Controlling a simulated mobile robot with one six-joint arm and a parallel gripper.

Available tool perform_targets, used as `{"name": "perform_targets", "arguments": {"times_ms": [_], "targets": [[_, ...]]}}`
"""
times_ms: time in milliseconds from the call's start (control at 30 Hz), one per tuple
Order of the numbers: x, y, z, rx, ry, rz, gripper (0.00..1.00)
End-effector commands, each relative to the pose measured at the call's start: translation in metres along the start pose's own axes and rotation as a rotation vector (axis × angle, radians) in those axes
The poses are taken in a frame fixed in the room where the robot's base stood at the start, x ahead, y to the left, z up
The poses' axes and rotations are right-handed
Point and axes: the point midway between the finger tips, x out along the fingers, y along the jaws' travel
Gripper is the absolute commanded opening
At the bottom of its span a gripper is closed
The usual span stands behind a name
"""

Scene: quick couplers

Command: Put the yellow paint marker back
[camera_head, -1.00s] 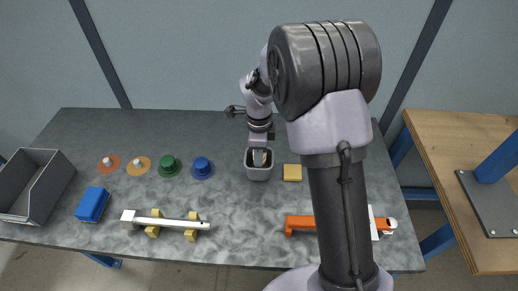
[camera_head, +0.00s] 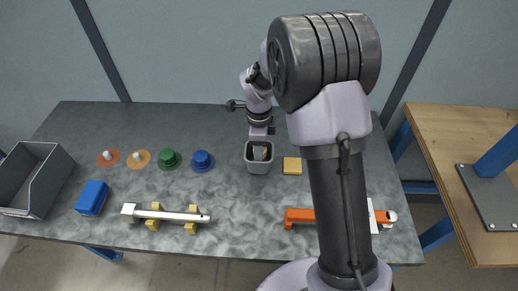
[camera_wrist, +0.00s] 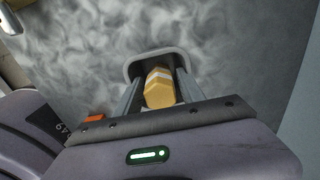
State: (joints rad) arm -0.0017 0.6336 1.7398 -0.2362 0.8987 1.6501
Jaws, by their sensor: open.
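The yellow paint marker (camera_wrist: 160,88) shows in the wrist view as a yellow, faceted end with a pale band. It stands in a grey open cup (camera_head: 258,167) on the bench, its lower part hidden by the cup. In the head view only a small, light top of it shows inside the cup's mouth. The cup's rim (camera_wrist: 153,50) also shows in the wrist view around the marker. My gripper (camera_wrist: 160,76) is open, with one finger on each side of the marker. In the head view my gripper (camera_head: 262,135) is just above and behind the cup.
A yellow square block (camera_head: 292,166) lies right of the cup. Blue (camera_head: 202,160) and green (camera_head: 168,159) round pieces stand to its left. A silver bar rests on yellow blocks in front (camera_head: 170,215). An orange tool (camera_head: 300,215) lies at right front, a grey bin (camera_head: 38,178) far left.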

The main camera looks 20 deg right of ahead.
Motion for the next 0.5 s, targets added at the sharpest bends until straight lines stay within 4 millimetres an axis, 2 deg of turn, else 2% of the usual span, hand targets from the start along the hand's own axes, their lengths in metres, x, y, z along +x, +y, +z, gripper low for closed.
{"name": "perform_targets", "arguments": {"times_ms": [33, 100, 300, 400, 500], "targets": [[-0.020, -0.002, 0.001, 0.000, -0.002, -0.006, 0.55], [-0.048, -0.003, 0.000, 0.000, -0.002, -0.008, 0.55], [-0.113, -0.002, -0.001, 0.000, -0.002, -0.007, 0.55], [-0.138, -0.002, -0.001, 0.000, -0.002, -0.006, 0.55], [-0.155, -0.002, -0.001, 0.000, -0.001, -0.004, 0.55]]}}
